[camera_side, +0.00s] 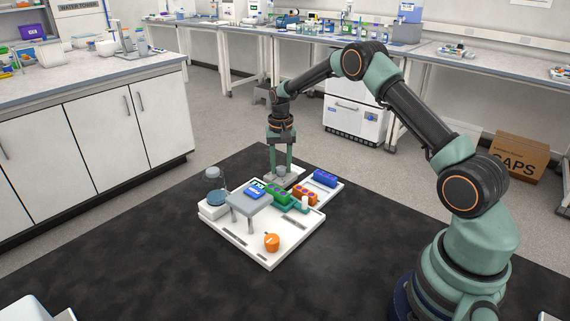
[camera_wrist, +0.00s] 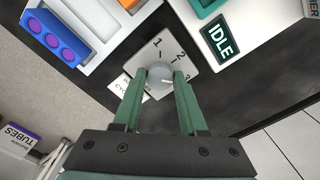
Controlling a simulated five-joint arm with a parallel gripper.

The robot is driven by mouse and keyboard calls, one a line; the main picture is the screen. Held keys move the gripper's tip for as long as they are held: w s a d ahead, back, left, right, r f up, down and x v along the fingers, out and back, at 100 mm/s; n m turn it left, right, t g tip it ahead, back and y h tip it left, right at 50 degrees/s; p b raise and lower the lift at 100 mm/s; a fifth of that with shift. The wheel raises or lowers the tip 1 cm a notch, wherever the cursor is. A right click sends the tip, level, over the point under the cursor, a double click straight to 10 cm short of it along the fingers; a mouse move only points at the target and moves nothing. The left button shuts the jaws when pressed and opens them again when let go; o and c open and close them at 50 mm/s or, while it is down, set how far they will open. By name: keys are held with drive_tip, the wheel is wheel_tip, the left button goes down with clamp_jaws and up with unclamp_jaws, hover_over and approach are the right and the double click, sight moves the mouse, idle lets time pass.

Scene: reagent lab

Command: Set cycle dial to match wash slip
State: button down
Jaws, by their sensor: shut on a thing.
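The cycle dial is a round grey knob (camera_wrist: 160,80) on a pale plate (camera_wrist: 185,58) marked with the numerals 1 and 2 and others partly hidden. A light pointer line shows on the knob. My gripper (camera_wrist: 160,84) points down over the plate, and its two green fingers are shut on the knob from both sides. In the side view my gripper (camera_side: 281,167) is at the far edge of the white board, with the knob (camera_side: 281,170) between its fingertips. A white label with partly covered lettering (camera_wrist: 120,87) lies beside the plate. I cannot read a wash slip.
A green display reading IDLE (camera_wrist: 219,38) is near the dial. A blue rack (camera_side: 325,178) lies to the right.

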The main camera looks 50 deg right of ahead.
sight(281, 168)
drive_tip(key=shift+r, duration=0.1)
drive_tip(key=shift+c, duration=2.2)
unclamp_jaws()
wheel_tip(281, 168, up, 12)
